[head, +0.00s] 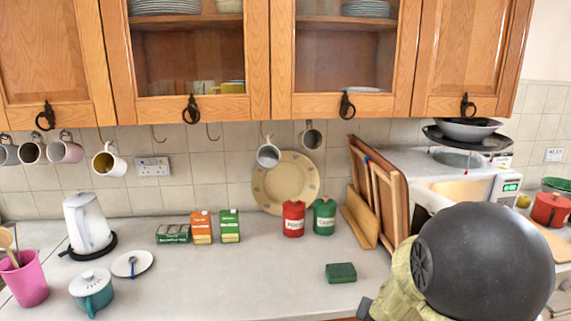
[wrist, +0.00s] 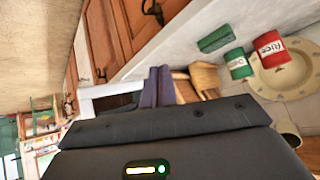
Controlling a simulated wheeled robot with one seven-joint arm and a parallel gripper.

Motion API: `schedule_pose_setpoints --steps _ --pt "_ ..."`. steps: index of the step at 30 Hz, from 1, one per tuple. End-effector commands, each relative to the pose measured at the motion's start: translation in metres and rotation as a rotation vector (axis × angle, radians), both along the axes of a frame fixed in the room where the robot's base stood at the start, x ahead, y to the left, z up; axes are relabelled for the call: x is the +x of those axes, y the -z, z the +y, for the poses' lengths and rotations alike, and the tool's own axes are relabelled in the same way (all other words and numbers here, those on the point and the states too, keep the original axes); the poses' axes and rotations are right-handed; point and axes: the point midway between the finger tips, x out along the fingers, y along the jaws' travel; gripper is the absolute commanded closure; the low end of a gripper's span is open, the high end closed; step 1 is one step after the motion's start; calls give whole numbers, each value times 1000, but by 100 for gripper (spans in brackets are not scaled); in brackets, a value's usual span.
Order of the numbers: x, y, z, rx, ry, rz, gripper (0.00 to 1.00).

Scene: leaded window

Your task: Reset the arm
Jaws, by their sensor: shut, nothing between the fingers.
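My gripper (wrist: 157,72) shows in the wrist view as two dark purple-grey fingers side by side, pressed together with nothing between them. They point away from the camera, past the dark wrist housing. In the head view my arm fills the lower right, with a large black rounded joint and a pale yellowish section. The gripper's fingertips cannot be made out there.
A green box (head: 341,272) lies on the grey worktop (head: 240,280) left of my arm. Red (head: 293,219) and green (head: 325,216) canisters, wooden boards (head: 378,195) and a microwave (head: 440,175) stand behind. Wall cabinets (head: 330,70) hang above. The front-middle worktop is largely clear.

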Motion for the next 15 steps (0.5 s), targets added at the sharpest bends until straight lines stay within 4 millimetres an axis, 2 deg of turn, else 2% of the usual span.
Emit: schedule_pose_setpoints --steps 3,7,12,15 --pt "-28 -8 35 52 -165 121 100" --pt "-70 -12 63 70 -332 280 100" --pt "-126 -18 78 40 -494 477 100" --pt "-144 -19 77 20 -535 544 100"
